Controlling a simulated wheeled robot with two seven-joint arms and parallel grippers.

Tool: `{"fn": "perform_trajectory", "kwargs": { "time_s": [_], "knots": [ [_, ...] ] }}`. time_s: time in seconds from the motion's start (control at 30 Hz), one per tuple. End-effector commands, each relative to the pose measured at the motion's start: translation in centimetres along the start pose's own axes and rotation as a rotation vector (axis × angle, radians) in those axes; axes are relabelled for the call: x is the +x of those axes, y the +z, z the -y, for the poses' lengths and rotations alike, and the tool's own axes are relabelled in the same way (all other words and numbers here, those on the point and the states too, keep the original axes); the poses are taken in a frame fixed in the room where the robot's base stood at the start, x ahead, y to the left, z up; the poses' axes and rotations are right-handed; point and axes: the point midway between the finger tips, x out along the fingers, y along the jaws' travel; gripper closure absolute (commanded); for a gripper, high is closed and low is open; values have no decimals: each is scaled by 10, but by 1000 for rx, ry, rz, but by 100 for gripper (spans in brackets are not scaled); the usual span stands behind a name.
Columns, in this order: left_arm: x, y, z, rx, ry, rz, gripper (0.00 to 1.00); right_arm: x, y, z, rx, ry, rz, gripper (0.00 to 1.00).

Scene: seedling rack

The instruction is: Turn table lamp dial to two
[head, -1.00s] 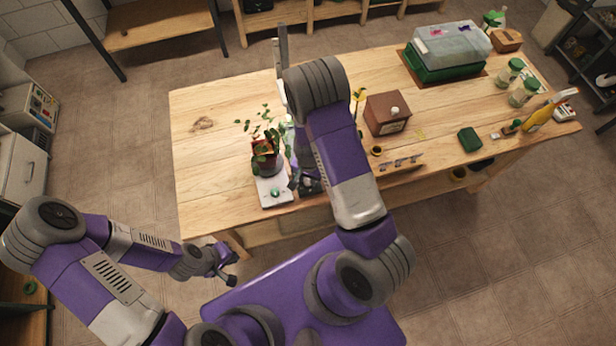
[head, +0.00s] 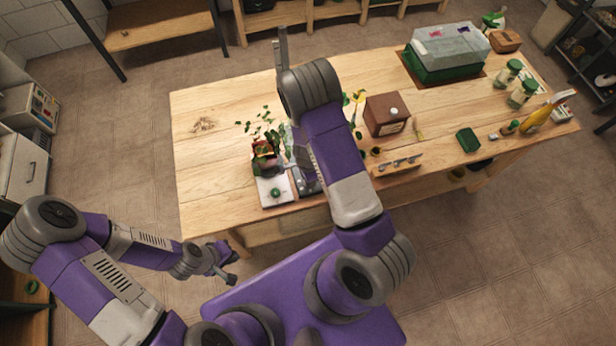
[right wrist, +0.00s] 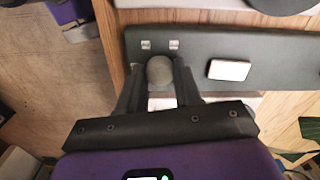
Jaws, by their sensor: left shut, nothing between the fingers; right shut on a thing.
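In the right wrist view a round grey dial knob (right wrist: 160,70) sits on a long dark grey panel (right wrist: 205,48), which looks like the lamp's base. My right gripper (right wrist: 160,78) is shut on the knob, one dark finger on each side. Small pale marks lie just beyond the knob. My left gripper (head: 226,270) is shut and empty, low at the left, off the table.
A wooden box (head: 387,114), a small rack (head: 398,165) and a green propagator (head: 445,68) stand farther right. The table's left part is clear.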

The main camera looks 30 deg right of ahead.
Motion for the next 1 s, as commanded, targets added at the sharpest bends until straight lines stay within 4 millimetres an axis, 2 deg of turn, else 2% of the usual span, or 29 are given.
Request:
{"fn": "perform_trajectory", "kwargs": {
  "time_s": [0.63, 0.67, 0.8, 0.83, 1.0],
  "knots": [
    [-1, 0, 0, 0, 0, 0, 100, 0, 0, 0, 53, 0, 1, 97],
    [-1, 0, 0, 0, 0, 0, 100, 0, 0, 0, 53, 0, 1, 65],
    [-1, 0, 0, 0, 0, 0, 100, 0, 0, 0, 53, 0, 1, 44],
    [-1, 0, 0, 0, 0, 0, 100, 0, 0, 0, 53, 0, 1, 41],
    [-1, 0, 0, 0, 0, 0, 100, 0, 0, 0, 53, 0, 0, 41]
  ]
}}
